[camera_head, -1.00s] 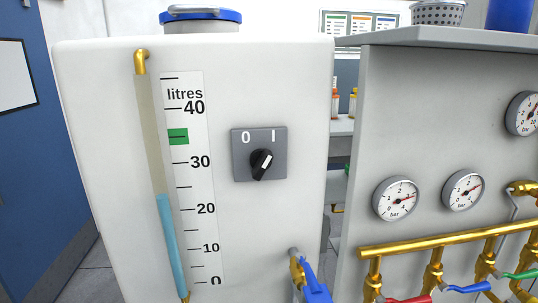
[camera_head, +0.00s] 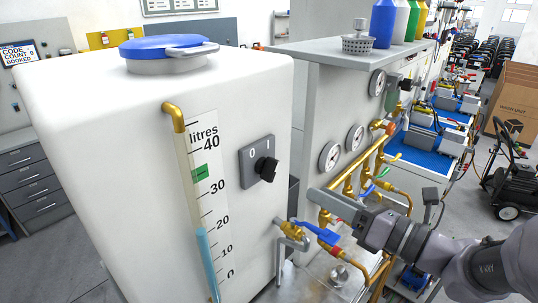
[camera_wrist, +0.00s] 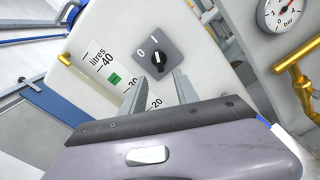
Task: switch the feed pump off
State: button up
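The feed pump switch is a grey square plate (camera_head: 257,161) marked 0 and I, with a black knob (camera_head: 266,168), on the front of the white tank (camera_head: 120,150). In the wrist view the knob (camera_wrist: 159,61) sits just beyond the fingertips. Its white mark pointed toward I in the earlier head view; it is too small to read surely now. My gripper (camera_head: 325,198) is in front of the tank, to the right of and below the switch in the head view. In the wrist view my gripper (camera_wrist: 156,84) has its two fingers apart, with nothing between them.
A blue-handled valve (camera_head: 318,232) sticks out of the tank below the switch, close to my gripper. Brass pipes (camera_head: 362,172) and gauges (camera_head: 330,156) are on the panel to the right. The sight tube (camera_head: 203,245) reads about 20 litres.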

aim_at(275, 172)
jog(key=x, duration=1.3)
jog(key=shift+a, duration=0.25)
grip_shut()
